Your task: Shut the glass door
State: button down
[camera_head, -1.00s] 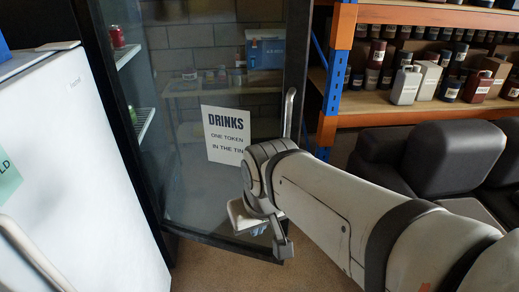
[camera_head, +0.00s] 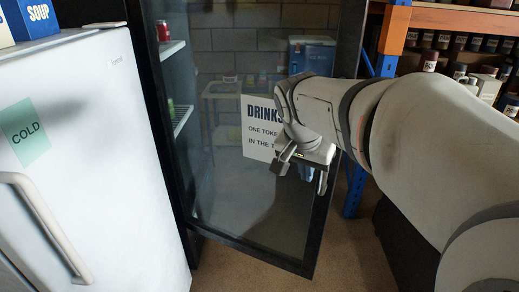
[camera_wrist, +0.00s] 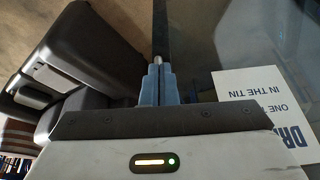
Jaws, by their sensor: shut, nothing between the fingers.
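The glass door (camera_head: 255,215) has a black frame and stands open, with its bottom corner out over the floor. A white DRINKS sign (camera_head: 257,140) is on the glass, partly hidden behind my arm, and shows upside down in the wrist view (camera_wrist: 262,100). My gripper (camera_head: 320,185) is shut and empty, in front of the right side of the door by the frame. In the wrist view its closed fingers (camera_wrist: 158,75) point at the dark door edge (camera_wrist: 160,28), with a small metal piece at their tips; contact is unclear. The door handle is mostly hidden by my arm.
A white fridge (camera_head: 85,150) with a COLD label stands close on the left, a SOUP box (camera_head: 30,15) on top. Blue-and-orange shelving (camera_head: 395,30) with bottles is behind right. Brown floor (camera_head: 345,250) is clear in front.

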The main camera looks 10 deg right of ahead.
jog(key=w+d+m, duration=0.1)
jog(key=p, duration=0.1)
send_over(319, 192)
jog(key=s+a, duration=0.1)
jog(key=a, duration=0.1)
jog(key=shift+h, duration=0.3)
jog(key=shift+s+d+f, duration=0.1)
jog(key=shift+f, duration=2.25)
jog(key=shift+s+d+f, duration=0.1)
jog(key=shift+f, duration=2.2)
